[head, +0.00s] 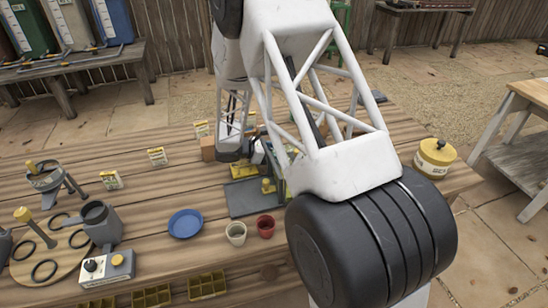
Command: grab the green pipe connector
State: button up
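I cannot make out the green pipe connector; my arm covers part of the table's right half. My gripper (259,152) is small and partly hidden behind my white lattice arm link. It seems to be just above the back of a dark grey tray (241,202) on the wooden table (150,200). The frame does not show whether its fingers are open or shut, or whether they hold anything. A small yellow item (267,186) is at the tray, below the gripper.
A blue plate (185,223), a pale cup (236,233) and a red cup (265,226) stand in front of the tray. A grey pitcher (101,222) is at left. A yellow-lidded canister (435,157) stands at right. Bare planks lie left of the tray.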

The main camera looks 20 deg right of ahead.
jog(key=shift+c, duration=0.2)
jog(key=c, duration=1)
jog(key=shift+o, duration=0.2)
jog(key=shift+r, duration=0.1)
jog(key=shift+r, duration=4.9)
